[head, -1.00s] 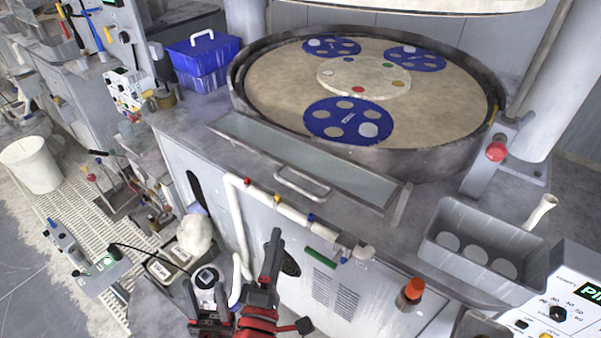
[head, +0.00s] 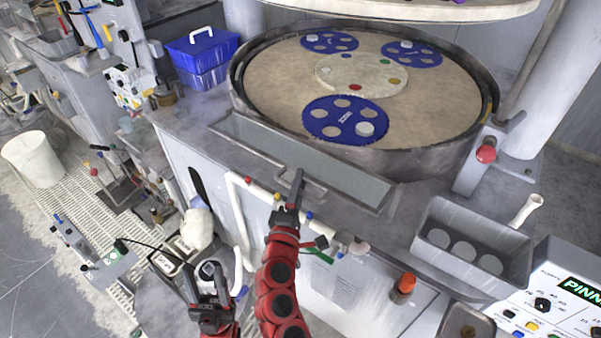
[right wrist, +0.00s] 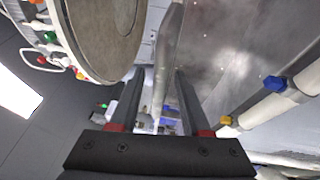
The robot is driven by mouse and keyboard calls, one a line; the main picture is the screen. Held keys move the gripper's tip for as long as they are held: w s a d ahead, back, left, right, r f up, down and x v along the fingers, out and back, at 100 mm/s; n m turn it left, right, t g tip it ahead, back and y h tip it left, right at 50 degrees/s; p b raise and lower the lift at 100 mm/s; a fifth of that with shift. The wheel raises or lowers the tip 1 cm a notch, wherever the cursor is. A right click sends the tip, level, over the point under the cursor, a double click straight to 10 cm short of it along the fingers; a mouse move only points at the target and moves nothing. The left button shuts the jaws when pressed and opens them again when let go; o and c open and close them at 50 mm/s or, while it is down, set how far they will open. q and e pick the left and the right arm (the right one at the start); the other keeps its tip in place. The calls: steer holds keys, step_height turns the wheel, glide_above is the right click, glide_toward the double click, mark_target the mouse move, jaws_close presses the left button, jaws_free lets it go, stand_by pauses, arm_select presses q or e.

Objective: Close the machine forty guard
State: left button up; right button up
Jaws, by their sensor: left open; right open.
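The guard (head: 347,178) is a long, clear panel in a grey frame, lying low along the front of the round platen and leaving the platen uncovered. Its bar handle (head: 316,188) is on the front edge. My right gripper (head: 297,182) is open at the handle and hides part of it in the head view. In the right wrist view a pale bar (right wrist: 168,65) runs between the spread fingers (right wrist: 155,100); contact cannot be told. My left gripper (head: 207,288) is open and empty, lower left, in front of the machine cabinet.
The platen (head: 270,95) carries several blue carriers. A red knob (head: 486,154) stands right of the guard. A grey tray of discs (head: 470,250) and an orange-capped bottle (head: 405,284) are at right. White pipework (head: 240,215) runs along the cabinet front below the handle.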

steer(key=shift+x, duration=0.9)
steer(key=shift+r, duration=0.1)
jaws_close()
steer(key=shift+r, duration=0.3)
stand_by(0.4)
